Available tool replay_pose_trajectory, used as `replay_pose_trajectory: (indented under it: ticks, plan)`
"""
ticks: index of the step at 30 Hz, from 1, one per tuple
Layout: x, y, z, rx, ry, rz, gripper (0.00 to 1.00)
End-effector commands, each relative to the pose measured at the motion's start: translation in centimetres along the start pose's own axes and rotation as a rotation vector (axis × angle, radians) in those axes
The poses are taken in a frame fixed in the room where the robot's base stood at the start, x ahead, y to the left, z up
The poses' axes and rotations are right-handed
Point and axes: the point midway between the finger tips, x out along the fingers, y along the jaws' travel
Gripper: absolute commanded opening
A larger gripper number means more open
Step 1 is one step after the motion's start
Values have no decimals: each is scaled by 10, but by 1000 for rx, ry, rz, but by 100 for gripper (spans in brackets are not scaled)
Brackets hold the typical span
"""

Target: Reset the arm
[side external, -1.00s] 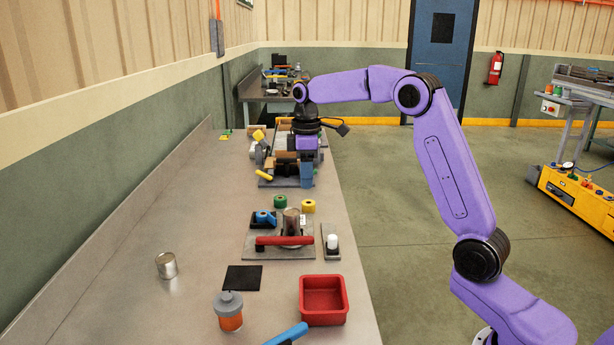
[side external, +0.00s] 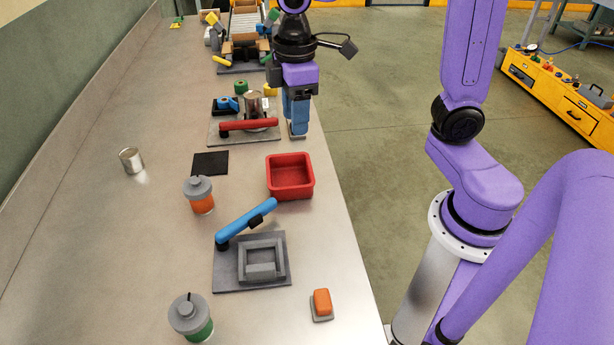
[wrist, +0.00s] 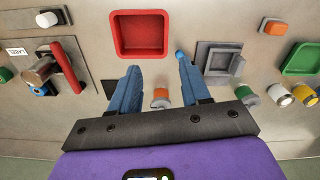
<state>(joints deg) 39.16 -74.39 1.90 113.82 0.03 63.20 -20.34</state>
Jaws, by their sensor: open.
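My gripper (side external: 298,132) hangs with its blue fingers pointing down near the right edge of the bench, behind the red bin. In the wrist view, its two blue fingers (wrist: 158,70) are spread apart with nothing held between them. The red square bin (side external: 290,192) is empty; it also shows ahead of the fingers in the wrist view (wrist: 140,52). The fingers look clear of the bin and the fixtures.
A red-handled fixture (side external: 250,125) stands left of my gripper. A blue-handled clamp (side external: 247,222), orange-topped block (side external: 322,302), orange jar (side external: 201,202), green jar (side external: 195,325), black pad (side external: 210,163) and can (side external: 131,160) are on the bench. The roller assembly (side external: 243,50) is at the back.

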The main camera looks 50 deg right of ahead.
Motion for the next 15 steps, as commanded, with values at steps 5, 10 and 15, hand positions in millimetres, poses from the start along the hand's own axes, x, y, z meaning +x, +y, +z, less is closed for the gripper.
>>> replay_pose_trajectory:
  ticks: [5, 10, 15]
  plan:
    - [12, -56, 37, -48, 5, -2, 47]
    - [26, -97, 77, -88, 10, -6, 47]
    - [38, -121, 111, -116, 12, -9, 47]
